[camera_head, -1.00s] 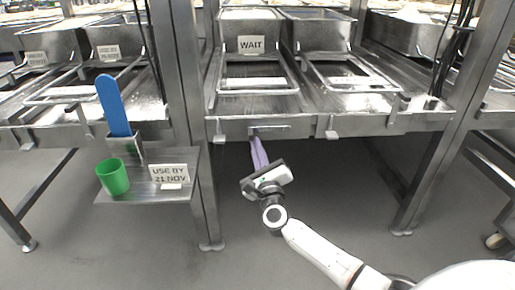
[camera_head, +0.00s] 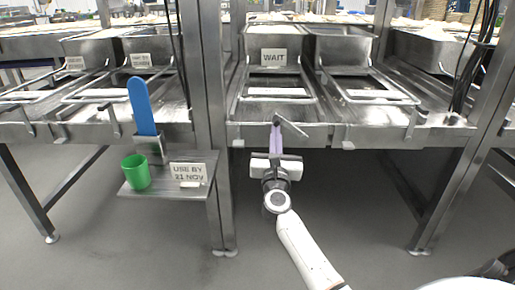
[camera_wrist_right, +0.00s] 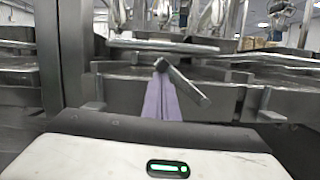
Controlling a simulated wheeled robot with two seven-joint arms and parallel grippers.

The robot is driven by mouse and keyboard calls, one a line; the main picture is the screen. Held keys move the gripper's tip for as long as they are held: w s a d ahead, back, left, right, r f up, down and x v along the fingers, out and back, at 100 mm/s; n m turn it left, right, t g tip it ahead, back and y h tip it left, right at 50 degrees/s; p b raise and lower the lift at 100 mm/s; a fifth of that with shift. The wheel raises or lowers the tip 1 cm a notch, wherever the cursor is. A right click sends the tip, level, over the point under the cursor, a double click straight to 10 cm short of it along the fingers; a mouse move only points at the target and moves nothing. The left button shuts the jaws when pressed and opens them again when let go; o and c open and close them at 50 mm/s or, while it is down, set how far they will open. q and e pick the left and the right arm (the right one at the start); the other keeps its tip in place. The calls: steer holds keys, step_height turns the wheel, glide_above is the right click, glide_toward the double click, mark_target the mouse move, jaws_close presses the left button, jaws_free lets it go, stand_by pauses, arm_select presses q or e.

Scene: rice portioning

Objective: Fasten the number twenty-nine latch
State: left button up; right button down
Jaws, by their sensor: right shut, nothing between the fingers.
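A grey metal latch lever (camera_head: 292,126) sits on the front rail of the metal frame, below the bin marked WAIT. It slants down to the right, and it also shows in the right wrist view (camera_wrist_right: 187,85). I cannot read a number on it. My right gripper (camera_head: 276,128), with purple fingers, is shut and empty. Its fingertips (camera_wrist_right: 161,75) are up at the lever's upper left end; I cannot tell whether they touch it. My left gripper is not in view.
A WAIT sign (camera_head: 274,56) is on the bin above. To the left, a small shelf (camera_head: 140,190) holds a green cup (camera_head: 136,171), a blue paddle (camera_head: 142,105) in a holder and a USE BY sign (camera_head: 188,173). An upright post (camera_head: 212,100) stands between. The floor below is clear.

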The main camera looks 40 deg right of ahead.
mark_target(287, 122)
steer(key=m, duration=0.1)
steer(key=r+m, duration=0.1)
steer(key=shift+s+d+r+m+g+h, duration=0.3)
steer(key=shift+s+d+h, duration=0.05)
steer(key=shift+d+h, duration=0.05)
arm_select(q)
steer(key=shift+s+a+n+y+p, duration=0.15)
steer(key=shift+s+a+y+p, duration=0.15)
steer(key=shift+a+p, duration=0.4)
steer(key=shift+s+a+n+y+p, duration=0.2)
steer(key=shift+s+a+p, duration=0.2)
steer(key=shift+p, duration=0.55)
arm_select(e)
steer(key=s+d+r+m+g, duration=0.2)
steer(key=s+d+r+m, duration=0.1)
steer(key=m, duration=0.6)
steer(key=shift+s+d+r+g+h, duration=0.3)
steer(key=shift+s+d+r+h, duration=0.1)
steer(key=shift+d+r, duration=0.35)
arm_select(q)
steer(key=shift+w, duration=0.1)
arm_select(e)
steer(key=shift+s+d, duration=0.1)
steer(key=shift+d, duration=0.1)
